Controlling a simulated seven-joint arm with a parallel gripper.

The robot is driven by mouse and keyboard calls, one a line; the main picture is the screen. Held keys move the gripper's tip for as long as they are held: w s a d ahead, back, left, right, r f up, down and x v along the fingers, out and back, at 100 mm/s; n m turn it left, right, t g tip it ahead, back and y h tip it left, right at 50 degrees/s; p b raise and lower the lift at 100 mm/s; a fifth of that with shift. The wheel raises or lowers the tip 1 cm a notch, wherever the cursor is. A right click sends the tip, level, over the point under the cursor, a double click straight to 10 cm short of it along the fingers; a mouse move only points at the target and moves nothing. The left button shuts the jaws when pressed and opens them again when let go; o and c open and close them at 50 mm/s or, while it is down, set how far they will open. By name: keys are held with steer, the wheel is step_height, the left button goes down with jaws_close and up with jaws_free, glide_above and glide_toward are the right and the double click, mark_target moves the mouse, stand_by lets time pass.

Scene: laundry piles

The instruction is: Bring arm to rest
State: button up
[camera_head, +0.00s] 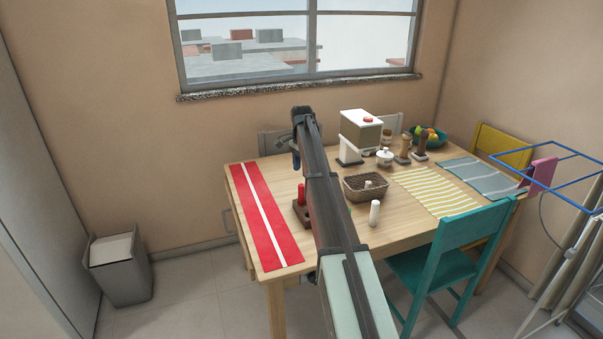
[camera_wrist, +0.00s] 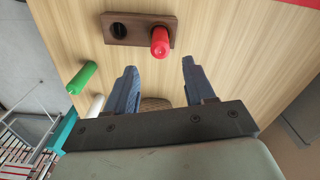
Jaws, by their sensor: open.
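My arm reaches out over the wooden table (camera_head: 330,258) in the head view. My gripper (camera_wrist: 160,75) shows in the wrist view with its two blue-grey fingers spread apart and nothing between them. In the head view the gripper end (camera_head: 297,150) is mostly hidden by the arm. A red cylinder (camera_wrist: 160,42) stands in one hole of a dark wooden holder (camera_wrist: 138,30), and the other hole is empty. The holder also shows in the head view (camera_head: 301,214), left of my arm. The fingers are apart from the red cylinder.
A green cylinder (camera_wrist: 82,78) and a white cylinder (camera_head: 374,213) are on the table. A wicker basket (camera_head: 366,188), a white dispenser (camera_head: 360,131) and a red runner (camera_head: 262,215) are nearby. A teal chair (camera_head: 450,262) and drying rack (camera_head: 560,180) are at right. Space above the table's left end is clear.

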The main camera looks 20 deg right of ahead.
stand_by(0.4)
